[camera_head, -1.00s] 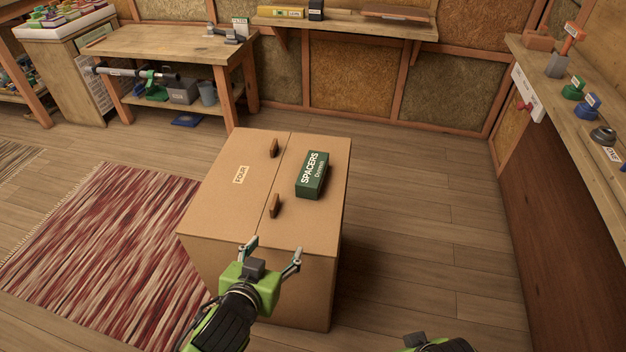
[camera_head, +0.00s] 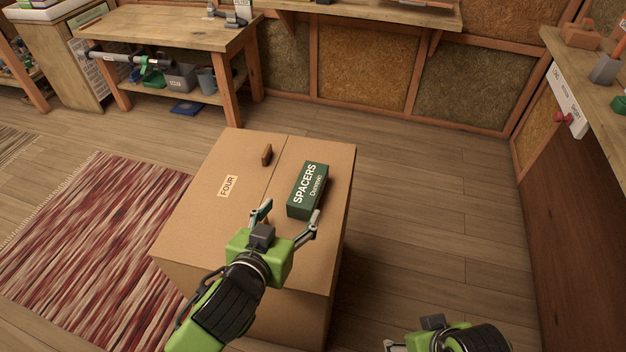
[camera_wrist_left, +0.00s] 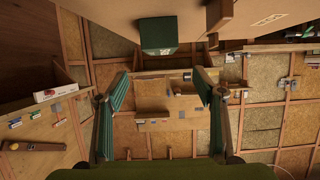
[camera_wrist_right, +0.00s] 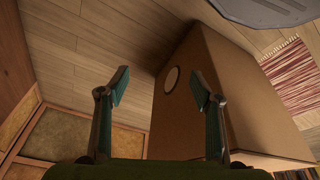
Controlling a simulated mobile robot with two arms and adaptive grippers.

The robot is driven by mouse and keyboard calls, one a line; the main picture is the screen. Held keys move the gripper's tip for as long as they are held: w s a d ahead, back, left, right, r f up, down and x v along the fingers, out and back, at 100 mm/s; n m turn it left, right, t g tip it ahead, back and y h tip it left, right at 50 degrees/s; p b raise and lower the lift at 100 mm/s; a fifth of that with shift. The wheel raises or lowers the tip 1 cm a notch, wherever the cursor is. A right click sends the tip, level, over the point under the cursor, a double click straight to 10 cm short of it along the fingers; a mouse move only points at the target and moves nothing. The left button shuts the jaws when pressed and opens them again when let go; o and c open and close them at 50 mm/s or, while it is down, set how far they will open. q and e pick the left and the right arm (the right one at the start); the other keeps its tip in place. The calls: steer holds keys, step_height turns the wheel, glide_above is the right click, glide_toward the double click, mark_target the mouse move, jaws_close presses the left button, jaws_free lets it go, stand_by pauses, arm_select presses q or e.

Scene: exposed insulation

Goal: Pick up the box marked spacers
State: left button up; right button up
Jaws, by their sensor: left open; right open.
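The green box marked SPACERS (camera_head: 307,190) lies on top of a large brown box (camera_head: 205,232), near its right edge. It also shows at the top of the left wrist view (camera_wrist_left: 157,36), beyond the fingers. My left gripper (camera_head: 290,216) is open and empty over the brown box, just in front of the spacers box; whether a finger touches it cannot be told. My right gripper (camera_wrist_right: 160,88) is open and empty beside the brown box's side, low at the bottom right of the head view.
A striped rug (camera_head: 90,235) lies left. A workbench (camera_head: 165,35) stands at the back and a shelf (camera_head: 590,70) at the right. The floor right of the box is clear.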

arm_select(q)
steer(key=b, duration=0.2)
glide_toward(308, 186)
steer(key=x, duration=0.3)
steer(key=shift+w+d+f, duration=0.1)
steer(key=shift+w+f, duration=0.1)
steer(key=shift+f, duration=0.05)
steer(key=shift+w, duration=0.2)
steer(key=b+x, duration=0.1)
steer(key=x, duration=0.4)
steer(key=shift+w, duration=0.25)
arm_select(e)
steer(key=w+a+r+t, duration=0.1)
steer(key=w+t, duration=0.1)
steer(key=w, duration=0.3)
steer(key=w+a+r+t+y, duration=0.1)
steer(key=w+a+r+t, duration=0.1)
steer(key=w, duration=0.3)
steer(key=shift+w+a+t, duration=0.3)
steer(key=shift+w+t, duration=0.1)
steer(key=shift+t, duration=0.3)
arm_select(q)
steer(key=c, duration=1.2)
